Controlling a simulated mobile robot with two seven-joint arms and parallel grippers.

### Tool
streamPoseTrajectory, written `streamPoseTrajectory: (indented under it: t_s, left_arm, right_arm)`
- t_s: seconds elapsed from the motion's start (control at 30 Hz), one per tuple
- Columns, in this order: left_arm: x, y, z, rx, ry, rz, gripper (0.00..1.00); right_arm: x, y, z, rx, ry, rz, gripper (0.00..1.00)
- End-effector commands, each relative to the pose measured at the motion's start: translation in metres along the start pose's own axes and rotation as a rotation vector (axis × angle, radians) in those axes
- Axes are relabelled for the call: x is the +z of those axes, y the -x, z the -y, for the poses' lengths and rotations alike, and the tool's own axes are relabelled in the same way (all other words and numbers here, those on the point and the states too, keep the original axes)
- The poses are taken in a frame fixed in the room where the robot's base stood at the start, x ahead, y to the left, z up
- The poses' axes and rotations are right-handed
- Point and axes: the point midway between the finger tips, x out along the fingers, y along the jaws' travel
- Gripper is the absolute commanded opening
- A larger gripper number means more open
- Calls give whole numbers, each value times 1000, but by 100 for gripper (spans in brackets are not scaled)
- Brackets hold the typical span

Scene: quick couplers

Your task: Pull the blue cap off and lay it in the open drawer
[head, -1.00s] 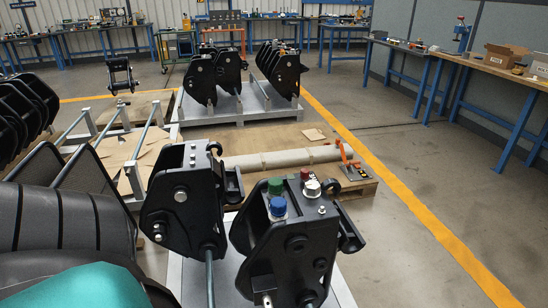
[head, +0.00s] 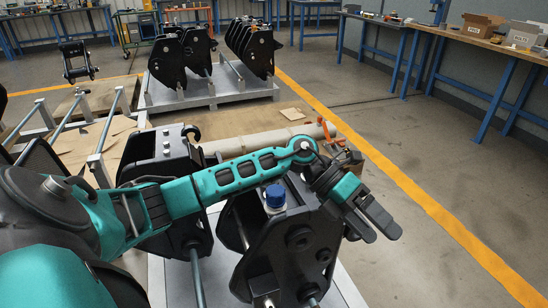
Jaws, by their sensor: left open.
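The blue cap (head: 275,195) sits on top of the front black quick coupler (head: 290,245), upright on its fitting. My left arm reaches in from the left and passes just behind the cap. My left gripper (head: 382,232) is to the right of the cap, past the coupler's right side, pointing down and right. Its two fingers are apart with nothing between them. The green and red caps that stood beside the blue one are hidden behind my arm. No open drawer shows in this view. My right gripper is not in view.
A second black coupler (head: 160,155) stands close on the left. Behind is a pallet with a pale roll (head: 250,143) and an orange-handled tool (head: 326,131). More couplers (head: 180,55) stand on a rack. A workbench with boxes (head: 480,25) runs along the right. The floor at right is clear.

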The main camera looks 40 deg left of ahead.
Motion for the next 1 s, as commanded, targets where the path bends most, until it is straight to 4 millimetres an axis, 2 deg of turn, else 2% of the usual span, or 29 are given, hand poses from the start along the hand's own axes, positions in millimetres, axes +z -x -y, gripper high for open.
streamPoseTrajectory:
  t_s: [0.03,0.1,0.17,0.2,0.3,0.4,0.5,0.67,0.77,1.0]
  left_arm:
    - [3,20,-21,128,-55,-59,84]
    - [5,53,-46,303,-99,-144,84]
    - [8,87,-64,453,-113,-207,84]
    - [9,110,-74,546,-113,-244,84]
    - [9,164,-89,739,-85,-310,84]
    - [8,206,-95,874,-44,-349,84]
    - [6,233,-96,958,-8,-372,84]
    - [2,248,-99,1010,20,-388,84]
    - [-1,244,-108,1011,22,-390,84]
    - [-16,222,-144,1008,21,-391,84]
  right_arm:
    - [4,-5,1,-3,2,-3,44]
    - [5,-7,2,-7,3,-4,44]
    - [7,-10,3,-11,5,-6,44]
    - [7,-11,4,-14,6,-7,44]
    - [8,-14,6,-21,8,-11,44]
    - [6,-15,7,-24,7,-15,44]
    - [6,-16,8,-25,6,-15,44]
    - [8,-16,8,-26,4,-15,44]
    - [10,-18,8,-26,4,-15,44]
    - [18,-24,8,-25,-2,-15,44]
